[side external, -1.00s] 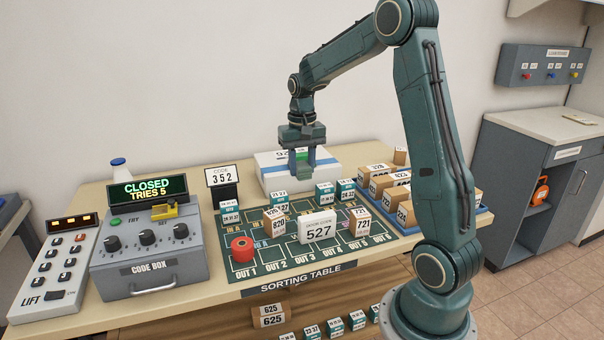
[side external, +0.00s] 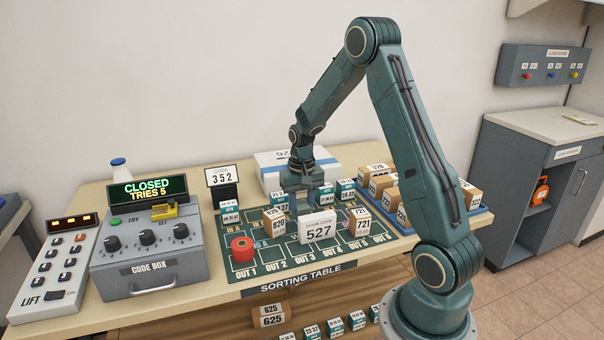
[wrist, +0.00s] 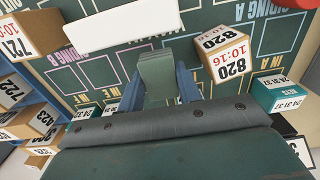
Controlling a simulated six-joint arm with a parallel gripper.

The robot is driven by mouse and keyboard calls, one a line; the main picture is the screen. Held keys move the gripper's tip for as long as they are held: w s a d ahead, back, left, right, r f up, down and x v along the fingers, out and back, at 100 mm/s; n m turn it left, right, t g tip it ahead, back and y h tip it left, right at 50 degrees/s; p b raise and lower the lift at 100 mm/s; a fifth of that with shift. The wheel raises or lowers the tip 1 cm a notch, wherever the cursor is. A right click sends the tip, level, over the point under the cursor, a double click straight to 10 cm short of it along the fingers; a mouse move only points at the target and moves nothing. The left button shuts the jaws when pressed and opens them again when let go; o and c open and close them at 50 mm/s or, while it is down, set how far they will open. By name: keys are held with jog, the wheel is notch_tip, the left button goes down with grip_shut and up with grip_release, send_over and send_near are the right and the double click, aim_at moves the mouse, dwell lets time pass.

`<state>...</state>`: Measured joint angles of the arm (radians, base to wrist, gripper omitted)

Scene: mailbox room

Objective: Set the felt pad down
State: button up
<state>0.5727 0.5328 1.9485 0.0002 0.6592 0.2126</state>
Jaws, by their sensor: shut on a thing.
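My gripper (side external: 304,198) is low over the green sorting mat (side external: 280,262), behind the white 527 card (side external: 318,229). In the wrist view, its two blue fingers (wrist: 158,88) are shut on a grey-green ridged piece, which I take to be the felt pad (wrist: 157,70). The pad is between the fingers, over the mat's printed outlines. In the side view the pad is mostly hidden by the gripper and the card. I cannot tell whether its lower end touches the mat.
The 820 box (side external: 273,221) stands close left of the gripper and the 721 box (side external: 360,222) to the right. A red spool (side external: 242,250) is at the mat's front left. A white box (side external: 270,165) stands behind. Several small teal-labelled boxes stand around the mat.

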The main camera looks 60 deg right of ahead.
aim_at(302, 205)
jog(key=shift+f, duration=2)
jog(key=shift+f, duration=0.15)
jog(key=o, duration=1)
jog(key=shift+c, duration=0.2)
jog(key=shift+r, duration=0.2)
notch_tip(302, 205, up, 11)
jog(key=shift+f, duration=0.15)
jog(key=shift+r, duration=0.65)
